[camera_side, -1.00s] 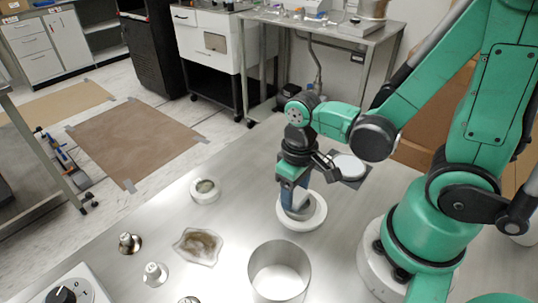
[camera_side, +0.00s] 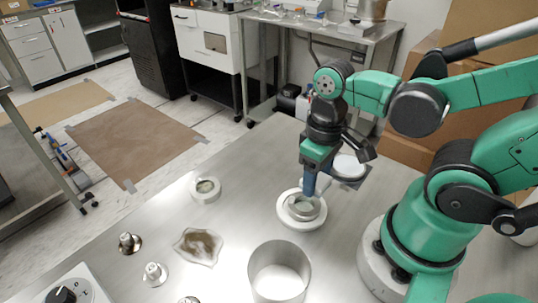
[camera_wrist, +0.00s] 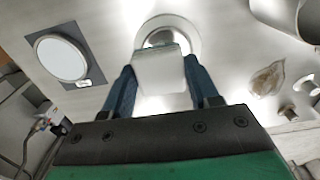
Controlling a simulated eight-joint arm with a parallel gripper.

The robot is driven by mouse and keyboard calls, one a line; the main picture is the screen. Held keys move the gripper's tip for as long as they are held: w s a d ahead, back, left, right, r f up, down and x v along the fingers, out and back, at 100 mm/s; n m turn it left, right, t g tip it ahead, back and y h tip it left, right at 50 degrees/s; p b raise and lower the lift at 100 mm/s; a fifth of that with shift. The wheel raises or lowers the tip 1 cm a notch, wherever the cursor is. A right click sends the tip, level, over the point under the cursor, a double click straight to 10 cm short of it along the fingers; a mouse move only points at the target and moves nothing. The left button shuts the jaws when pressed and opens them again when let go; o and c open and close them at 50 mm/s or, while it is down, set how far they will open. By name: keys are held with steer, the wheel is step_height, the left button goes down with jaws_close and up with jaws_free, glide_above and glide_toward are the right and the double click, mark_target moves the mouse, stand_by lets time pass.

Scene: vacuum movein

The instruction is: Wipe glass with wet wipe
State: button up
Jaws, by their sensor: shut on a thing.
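My gripper (camera_side: 314,182) points down over the white ring (camera_side: 289,222). In the wrist view its blue fingers (camera_wrist: 160,68) are shut on a pale, folded block, seemingly the wet wipe (camera_wrist: 159,80). The fingers hide most of it in the side view. The round glass (camera_side: 304,207) sits inside the white ring, with a shiny metal-looking rim. The wipe is above the ring's near right part; I cannot tell whether it touches the glass. In the wrist view the wipe covers part of the ring (camera_wrist: 192,34) and the glass (camera_wrist: 160,37).
A white disc on a grey square plate (camera_side: 352,179) lies behind the ring. A smaller ring (camera_side: 205,190) stands left. An open metal cylinder (camera_side: 279,272), a stained clear sheet (camera_side: 198,246) and small metal weights (camera_side: 155,273) lie nearer. The steel table is otherwise clear between them.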

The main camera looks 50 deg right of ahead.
steer(key=shift+r, duration=1.6)
